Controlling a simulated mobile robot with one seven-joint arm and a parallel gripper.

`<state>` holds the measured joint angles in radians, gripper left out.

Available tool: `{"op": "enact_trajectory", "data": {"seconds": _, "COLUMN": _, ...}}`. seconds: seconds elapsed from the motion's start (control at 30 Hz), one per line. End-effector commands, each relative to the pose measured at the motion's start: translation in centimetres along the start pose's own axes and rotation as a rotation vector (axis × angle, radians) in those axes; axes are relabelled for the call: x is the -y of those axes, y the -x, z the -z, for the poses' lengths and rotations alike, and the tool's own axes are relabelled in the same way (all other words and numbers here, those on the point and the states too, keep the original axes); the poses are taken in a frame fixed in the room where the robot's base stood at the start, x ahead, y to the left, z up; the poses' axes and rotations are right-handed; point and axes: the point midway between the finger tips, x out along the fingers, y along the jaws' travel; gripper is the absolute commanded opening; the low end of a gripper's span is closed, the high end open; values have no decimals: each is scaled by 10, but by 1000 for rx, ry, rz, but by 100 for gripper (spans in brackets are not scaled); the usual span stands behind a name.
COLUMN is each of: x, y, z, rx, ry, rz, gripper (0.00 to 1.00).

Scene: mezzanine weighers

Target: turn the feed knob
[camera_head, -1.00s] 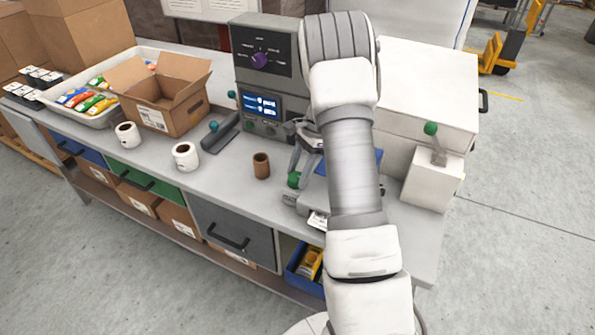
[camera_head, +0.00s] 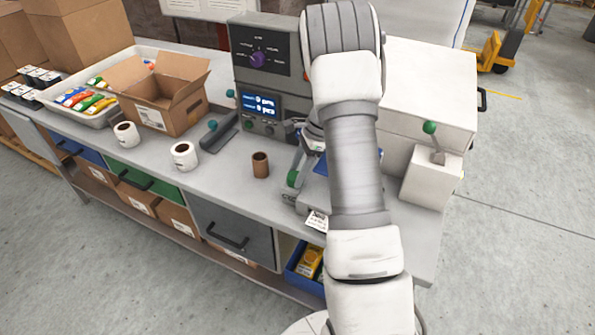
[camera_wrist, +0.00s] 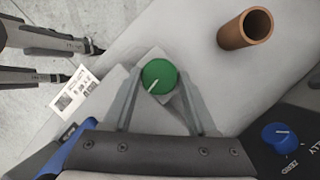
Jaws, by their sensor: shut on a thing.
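The feed knob appears to be the green round knob (camera_wrist: 159,76) with a white pointer line, on a pale grey machine. In the head view the knob (camera_head: 292,179) shows at the machine's left side, partly covered. My gripper (camera_wrist: 160,84) has one grey finger on each side of the knob and is shut on it. The pointer line slants toward the lower left in the wrist view. In the head view my arm hides much of the machine and the gripper (camera_head: 296,168).
A brown cup (camera_head: 260,165) stands left of the knob. A printed label (camera_head: 317,221) lies in front. A blue knob (camera_wrist: 276,137) sits on a dark panel nearby. A green-tipped lever (camera_head: 430,128) stands right of my arm. White rolls (camera_head: 184,156) are further left.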

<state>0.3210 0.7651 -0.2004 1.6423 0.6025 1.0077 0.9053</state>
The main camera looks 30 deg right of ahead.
Motion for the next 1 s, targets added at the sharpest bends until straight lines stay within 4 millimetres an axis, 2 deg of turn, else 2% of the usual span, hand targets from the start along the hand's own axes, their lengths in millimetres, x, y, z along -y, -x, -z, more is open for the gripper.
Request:
{"op": "enact_trajectory", "data": {"seconds": 0.03, "x": 0, "y": 0, "z": 1, "rx": -1, "ry": 0, "rz": 1, "gripper": 2}}
{"op": "enact_trajectory", "data": {"seconds": 0.07, "x": 0, "y": 0, "z": 1, "rx": -1, "ry": 0, "rz": 1, "gripper": 63}}
{"op": "enact_trajectory", "data": {"seconds": 0.2, "x": 0, "y": 0, "z": 0, "rx": -1, "ry": 0, "rz": 1, "gripper": 88}}
{"op": "enact_trajectory", "data": {"seconds": 0.5, "x": 0, "y": 0, "z": 0, "rx": -1, "ry": 6, "rz": -4, "gripper": 88}}
{"op": "enact_trajectory", "data": {"seconds": 0.63, "x": 1, "y": -1, "z": 1, "rx": -5, "ry": 66, "rz": -29, "gripper": 88}}
{"op": "enact_trajectory", "data": {"seconds": 0.77, "x": 2, "y": -1, "z": 1, "rx": -15, "ry": 215, "rz": -90, "gripper": 88}}
{"op": "enact_trajectory", "data": {"seconds": 1.0, "x": 5, "y": -2, "z": -2, "rx": -37, "ry": 588, "rz": -245, "gripper": 88}}
